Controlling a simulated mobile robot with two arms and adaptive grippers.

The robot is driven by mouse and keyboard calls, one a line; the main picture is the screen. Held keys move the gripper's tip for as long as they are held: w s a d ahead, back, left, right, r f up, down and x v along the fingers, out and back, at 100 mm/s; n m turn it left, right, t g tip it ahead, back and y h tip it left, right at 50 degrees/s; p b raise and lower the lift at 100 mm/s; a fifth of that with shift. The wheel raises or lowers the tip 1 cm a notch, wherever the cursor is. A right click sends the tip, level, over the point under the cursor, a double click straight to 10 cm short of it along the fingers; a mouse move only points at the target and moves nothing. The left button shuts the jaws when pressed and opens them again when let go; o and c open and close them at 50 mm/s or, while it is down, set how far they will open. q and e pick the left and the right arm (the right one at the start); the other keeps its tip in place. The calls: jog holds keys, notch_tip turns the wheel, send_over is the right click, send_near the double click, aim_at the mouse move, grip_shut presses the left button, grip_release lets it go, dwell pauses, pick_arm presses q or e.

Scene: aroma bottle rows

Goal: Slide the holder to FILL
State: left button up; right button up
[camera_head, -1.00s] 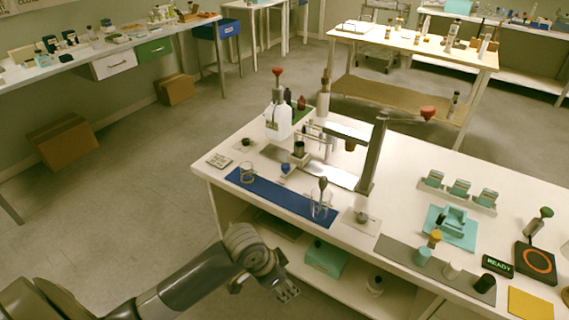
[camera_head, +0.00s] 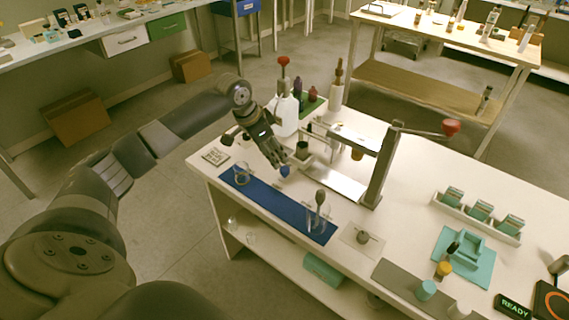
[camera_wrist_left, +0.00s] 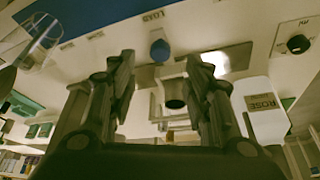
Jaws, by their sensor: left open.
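The holder (camera_head: 304,151) is a small pale block carrying a dark cup, with a blue knob (camera_head: 285,170) at its front. It stands at the left end of a metal plate (camera_head: 335,184). In the left wrist view the blue knob (camera_wrist_left: 160,50) lies beyond the fingertips, about midway between them, with the dark cup (camera_wrist_left: 174,92) seen between the fingers. A label reading LOAD (camera_wrist_left: 153,15) is near the knob. My left gripper (camera_head: 281,164) is open and empty, pointing down close to the knob; contact cannot be told. I cannot read a FILL label. My right gripper is out of view.
A metal stand (camera_head: 380,165) with a red-ended lever rises right of the holder. A white bottle (camera_head: 285,116) marked ROSE in the wrist view stands behind. A blue mat (camera_head: 275,207) with glassware lies in front.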

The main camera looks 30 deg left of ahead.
aim_at(284, 169)
pick_arm(q)
jog(key=x, duration=0.4)
jog(key=shift+d, duration=0.1)
jog(key=shift+x, duration=0.8)
jog(key=x, duration=0.2)
jog(key=shift+w+f, duration=0.2)
jog(key=shift+f, duration=0.05)
jog(key=shift+c, duration=0.5)
grip_shut()
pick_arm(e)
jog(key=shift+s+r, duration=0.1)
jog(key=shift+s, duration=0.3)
